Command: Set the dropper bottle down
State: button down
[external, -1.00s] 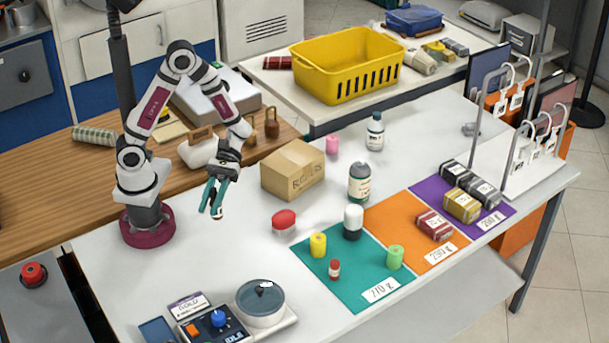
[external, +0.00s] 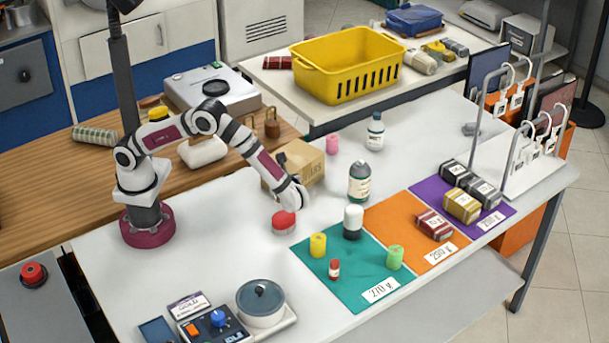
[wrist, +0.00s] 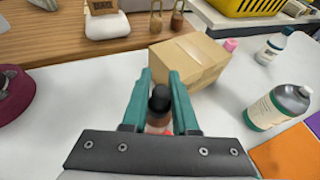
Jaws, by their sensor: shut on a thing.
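In the wrist view the dropper bottle (wrist: 160,100) shows a black rounded top and a brownish body between the teal fingers of my gripper (wrist: 161,85). The fingers are shut on it, one at each side. Its lower part is hidden by the gripper body. In the external view the fingers and the bottle are hidden behind my wrist, which is above the white table (external: 200,232), near the cardboard box (external: 303,165) and the red-topped item (external: 284,221). I cannot tell whether the bottle touches the table.
Teal (external: 340,284), orange (external: 395,215) and purple (external: 430,188) mats hold several items. A scale with a round pan (external: 260,302) is at the front. Open table lies left of the red-topped item.

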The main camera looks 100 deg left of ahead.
jog(key=w+d+r+m+t, duration=0.1)
jog(key=w+r+m+t, duration=0.25)
jog(key=w, duration=0.35)
jog(key=w+d+r+m+t, duration=0.2)
jog(key=w+r+m+t, duration=0.15)
jog(key=w+t, duration=0.2)
jog(key=shift+g+y, duration=0.4)
jog(key=a+f, duration=0.4)
jog(key=f, duration=0.1)
jog(key=w+a+f, duration=0.1)
jog(key=a+f, duration=0.3)
jog(key=f, duration=0.2)
jog(key=w+a+f, duration=0.1)
jog(key=a+f, duration=0.3)
jog(key=f, duration=0.1)
jog(key=shift+w+f, duration=0.2)
jog(key=shift+f, duration=0.2)
jog(key=c, duration=0.7)
grip_release()
